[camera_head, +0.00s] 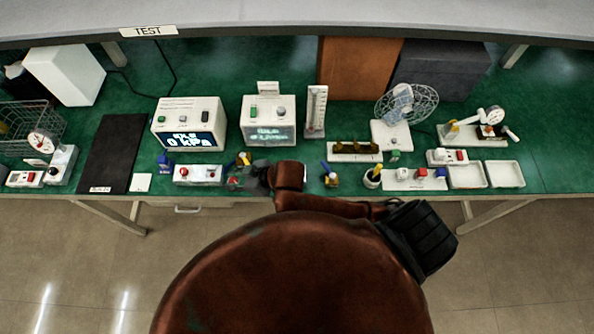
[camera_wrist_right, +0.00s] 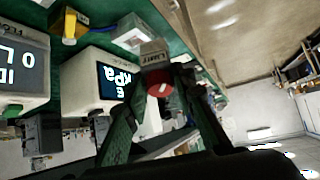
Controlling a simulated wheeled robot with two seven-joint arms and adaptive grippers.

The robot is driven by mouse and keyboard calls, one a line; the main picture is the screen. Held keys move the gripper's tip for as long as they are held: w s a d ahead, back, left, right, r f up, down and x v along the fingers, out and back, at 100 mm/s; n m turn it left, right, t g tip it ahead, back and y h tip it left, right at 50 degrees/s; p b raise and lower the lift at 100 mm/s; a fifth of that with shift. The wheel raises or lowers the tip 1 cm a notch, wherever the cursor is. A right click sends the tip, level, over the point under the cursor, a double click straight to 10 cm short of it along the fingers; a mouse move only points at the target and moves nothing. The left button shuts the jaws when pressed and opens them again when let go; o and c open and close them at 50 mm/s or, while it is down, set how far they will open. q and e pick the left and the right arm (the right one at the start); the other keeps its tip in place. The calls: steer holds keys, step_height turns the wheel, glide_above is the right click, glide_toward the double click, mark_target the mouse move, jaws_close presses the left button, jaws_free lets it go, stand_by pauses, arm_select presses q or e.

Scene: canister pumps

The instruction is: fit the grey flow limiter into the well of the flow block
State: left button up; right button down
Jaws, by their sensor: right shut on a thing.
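My right gripper (camera_head: 243,180) is over the front edge of the green bench, right of the white box with a red button (camera_head: 197,174). In the right wrist view, my right gripper (camera_wrist_right: 165,78) is shut on the grey flow limiter (camera_wrist_right: 155,50), a small grey piece with a dark-lettered label and a round red part facing the camera. In the head view only a bit of red shows between the fingers. A yellow-topped part (camera_head: 245,158) stands just behind the gripper. I cannot tell for certain which part is the flow block, and its well is not visible. My left gripper is not in view.
The kPa display box (camera_head: 190,106) and the flow display box (camera_head: 268,110) stand behind. A black mat (camera_head: 112,150) lies at left. Two white trays (camera_head: 505,174) are at far right.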

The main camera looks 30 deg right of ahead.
steer(key=s+d+n+g+h+p, duration=0.2)
steer(key=s+d+n+g+p, duration=0.1)
steer(key=d+g+p, duration=0.4)
steer(key=d+f, duration=0.2)
steer(key=d, duration=0.2)
steer(key=w+d+f+t+p, duration=0.1)
steer(key=d+f, duration=0.2)
steer(key=d, duration=0.2)
steer(key=d+f+t, duration=0.1)
steer(key=d+f, duration=0.2)
steer(key=d, duration=0.2)
steer(key=shift+w+d+f, duration=0.1)
steer(key=shift+w, duration=0.2)
steer(key=shift+d+f, duration=0.4)
steer(key=shift+f, duration=0.1)
step_height(320, 180, down, 3)
steer(key=shift+d+f+n+p, duration=0.15)
steer(key=shift+n+p, duration=0.15)
steer(key=shift+p, duration=0.35)
steer(key=c, duration=1.6)
jaws_free()
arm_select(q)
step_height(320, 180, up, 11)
